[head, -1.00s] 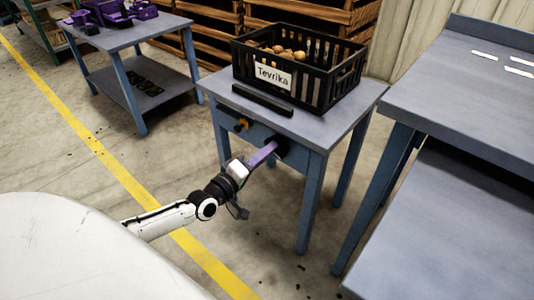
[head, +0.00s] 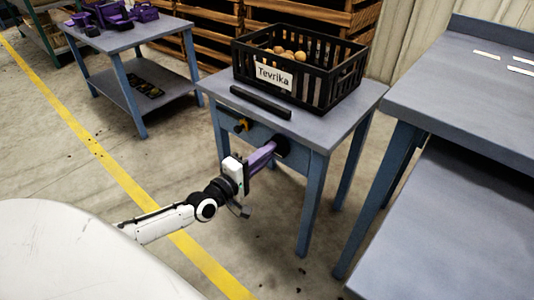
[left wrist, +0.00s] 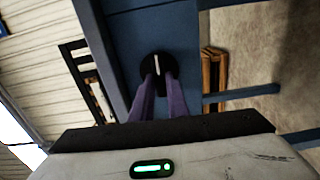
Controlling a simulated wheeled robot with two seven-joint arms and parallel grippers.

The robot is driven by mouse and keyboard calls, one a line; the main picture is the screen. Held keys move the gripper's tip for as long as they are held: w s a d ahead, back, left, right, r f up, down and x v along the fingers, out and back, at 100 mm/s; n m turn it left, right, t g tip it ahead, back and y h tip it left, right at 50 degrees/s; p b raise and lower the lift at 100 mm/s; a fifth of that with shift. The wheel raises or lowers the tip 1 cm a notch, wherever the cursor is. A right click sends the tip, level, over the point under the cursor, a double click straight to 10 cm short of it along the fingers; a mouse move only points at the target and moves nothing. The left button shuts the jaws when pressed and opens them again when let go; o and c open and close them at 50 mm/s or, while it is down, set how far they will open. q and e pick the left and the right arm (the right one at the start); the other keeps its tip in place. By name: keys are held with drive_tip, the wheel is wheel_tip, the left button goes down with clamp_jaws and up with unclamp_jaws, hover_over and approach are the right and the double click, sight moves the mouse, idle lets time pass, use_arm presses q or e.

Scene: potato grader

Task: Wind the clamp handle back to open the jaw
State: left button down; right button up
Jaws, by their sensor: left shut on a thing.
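The clamp handle is a round black knob (head: 283,146) on the front side of the blue table. In the left wrist view the knob (left wrist: 156,66) shows a pale line across its face, lying along the picture's upright direction. My left gripper (head: 275,150) has purple fingers and reaches the knob from the front. It is shut on the knob, one finger at each side in the left wrist view (left wrist: 159,80). A long black bar (head: 260,102) lies along the table top's front edge, perhaps the jaw; its gap cannot be made out. My right gripper is not in view.
A black crate (head: 326,91) of potatoes, labelled "Tevrika", stands on the table (head: 222,88). A small yellow and black part (head: 241,125) sits on the table's front, left of the knob. A grey bench (head: 460,105) stands at right.

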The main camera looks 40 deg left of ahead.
use_arm(q)
drive_tip(key=c, duration=1.8)
unclamp_jaws()
drive_tip(key=shift+o, duration=0.4)
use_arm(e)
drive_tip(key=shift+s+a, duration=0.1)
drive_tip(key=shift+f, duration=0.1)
